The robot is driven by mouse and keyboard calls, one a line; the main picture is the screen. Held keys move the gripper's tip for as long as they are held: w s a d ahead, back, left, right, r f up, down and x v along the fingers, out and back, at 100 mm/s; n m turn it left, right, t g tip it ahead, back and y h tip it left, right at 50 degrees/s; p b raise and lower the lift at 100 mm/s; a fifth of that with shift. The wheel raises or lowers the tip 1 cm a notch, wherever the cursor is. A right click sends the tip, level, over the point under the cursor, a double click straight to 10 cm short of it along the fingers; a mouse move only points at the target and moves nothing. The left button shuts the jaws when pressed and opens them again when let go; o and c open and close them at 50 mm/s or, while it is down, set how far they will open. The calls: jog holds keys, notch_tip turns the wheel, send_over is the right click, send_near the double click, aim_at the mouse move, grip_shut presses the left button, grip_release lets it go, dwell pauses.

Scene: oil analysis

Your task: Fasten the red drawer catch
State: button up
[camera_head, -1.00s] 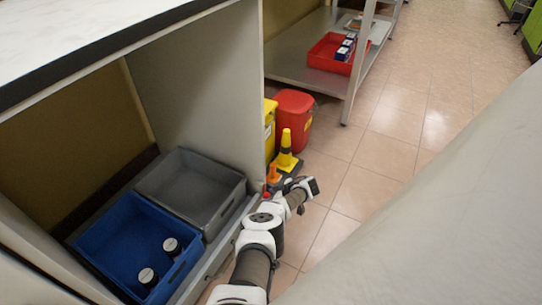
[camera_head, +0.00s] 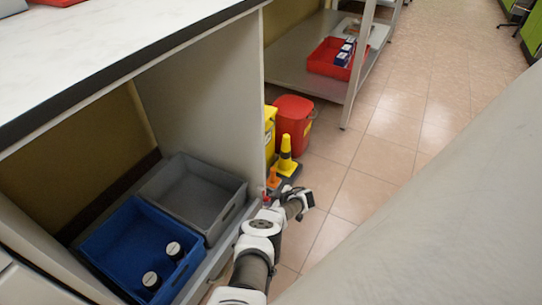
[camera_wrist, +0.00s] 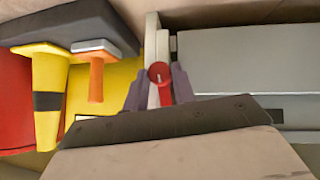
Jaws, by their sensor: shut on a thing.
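The red drawer catch (camera_wrist: 160,74) has a round red end and a red lever pointing down in the wrist view. It sits on a pale upright edge at the end of a grey panel. My gripper (camera_wrist: 160,90) has its two purple fingers on either side of the catch, shut on it. In the head view a small red spot, likely the catch (camera_head: 266,197), shows beside my arm at the cabinet's right corner. The low grey drawer (camera_head: 222,250) holds a blue bin (camera_head: 118,250) and a grey bin (camera_head: 205,195). My arm hides part of the drawer front.
Two dark bottles with white caps stand in the blue bin. Tiled floor (camera_head: 385,165) is free to the right.

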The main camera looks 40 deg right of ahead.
jog(key=shift+a+r+n+t+h+p, duration=0.15)
jog(key=shift+r+n+t+h+p, duration=0.35)
jog(key=shift+p, duration=0.55)
jog(key=shift+s+a+f+n+t+h+p, duration=0.1)
jog(key=shift+f+n+t+h+p, duration=0.3)
jog(key=shift+h, duration=0.35)
jog(key=shift+s+a+f+n+t+h+p, duration=0.15)
jog(key=shift+n+t+h+p, duration=0.1)
jog(key=shift+n+t+h, duration=0.35)
jog(key=shift+w+a+f+n+t+h+p, duration=0.1)
jog(key=shift+f+n+t+h+p, duration=0.2)
jog(key=shift+h, duration=0.55)
jog(key=o, duration=1)
jog(key=shift+s+d, duration=0.1)
